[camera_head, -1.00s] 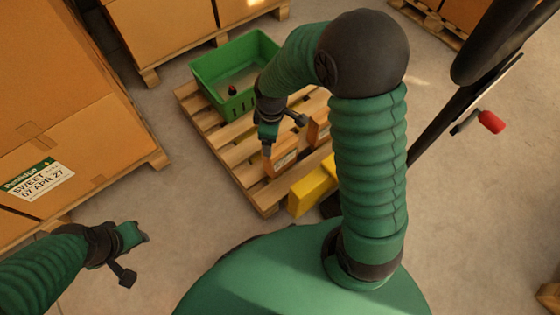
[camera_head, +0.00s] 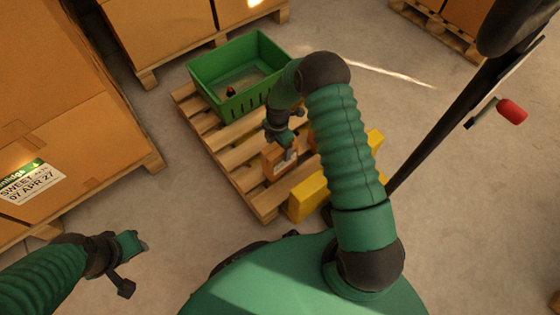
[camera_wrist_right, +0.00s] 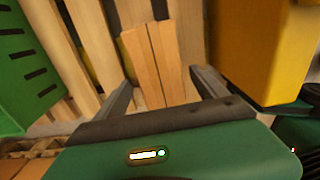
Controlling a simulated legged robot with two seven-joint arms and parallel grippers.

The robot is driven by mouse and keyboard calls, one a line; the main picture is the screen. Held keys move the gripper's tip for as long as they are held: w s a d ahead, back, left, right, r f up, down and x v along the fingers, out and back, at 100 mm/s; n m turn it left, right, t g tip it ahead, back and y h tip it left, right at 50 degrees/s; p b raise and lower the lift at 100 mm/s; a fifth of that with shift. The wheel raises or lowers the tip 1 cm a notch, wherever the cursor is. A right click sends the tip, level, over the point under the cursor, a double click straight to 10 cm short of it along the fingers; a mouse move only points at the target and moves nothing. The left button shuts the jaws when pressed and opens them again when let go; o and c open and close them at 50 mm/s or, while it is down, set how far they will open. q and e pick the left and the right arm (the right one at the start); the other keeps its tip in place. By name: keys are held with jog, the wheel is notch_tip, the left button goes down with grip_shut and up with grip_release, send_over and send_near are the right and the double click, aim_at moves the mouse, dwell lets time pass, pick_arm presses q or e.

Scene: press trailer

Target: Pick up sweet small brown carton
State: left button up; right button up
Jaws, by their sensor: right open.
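The green crate (camera_head: 203,82) with a small dark red item stands on the pallet (camera_head: 250,200). A yellow block (camera_head: 307,198) is close right of the carton. Another brown box (camera_head: 313,141) is partly hidden by my arm. A large "SWEET" box (camera_head: 70,150) fills the left.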

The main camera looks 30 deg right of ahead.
jog(key=f+b, duration=0.2)
jog(key=f, duration=0.1)
jog(key=f+b, duration=0.1)
jog(key=f, duration=0.1)
jog(key=shift+s+d+b, duration=0.1)
jog(key=shift+d+b, duration=0.25)
jog(key=shift+c, duration=0.5)
grip_shut()
